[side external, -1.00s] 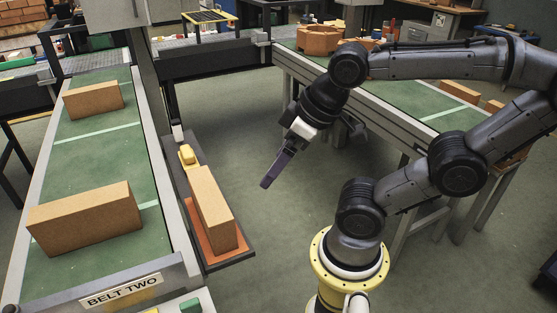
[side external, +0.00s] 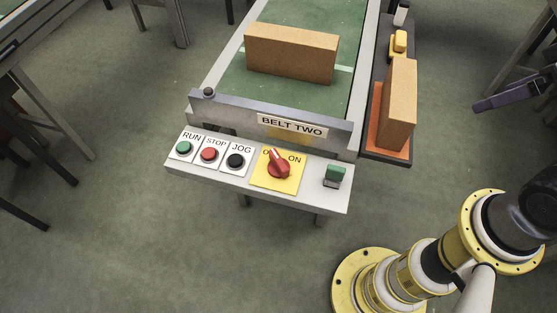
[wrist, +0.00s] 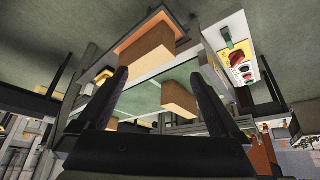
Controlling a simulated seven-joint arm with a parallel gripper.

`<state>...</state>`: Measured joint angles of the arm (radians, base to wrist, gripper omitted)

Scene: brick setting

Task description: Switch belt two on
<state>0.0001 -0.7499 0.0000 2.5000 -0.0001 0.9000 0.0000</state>
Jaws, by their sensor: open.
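The belt two panel (side external: 210,178) sits at the near end of the conveyor, under a "BELT TWO" sign (side external: 292,126). On its yellow plate (side external: 262,182) is a red rotary switch (side external: 279,168). Its handle points up and left, toward the partly hidden label left of "ON". The red switch also shows in the wrist view (wrist: 237,59), at upper right. My gripper (wrist: 158,77) is open and empty, with both dark fingers apart. In the side view a finger of my gripper (side external: 512,92) shows at the right edge, well away from the panel.
Green RUN (side external: 184,147), red STOP (side external: 208,154) and black JOG (side external: 235,161) buttons line the panel's left; a green rocker (side external: 335,175) is at its right. A brick (side external: 291,53) lies on the belt. Another brick (side external: 399,105) stands on the side shelf (side external: 388,159), between panel and gripper.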

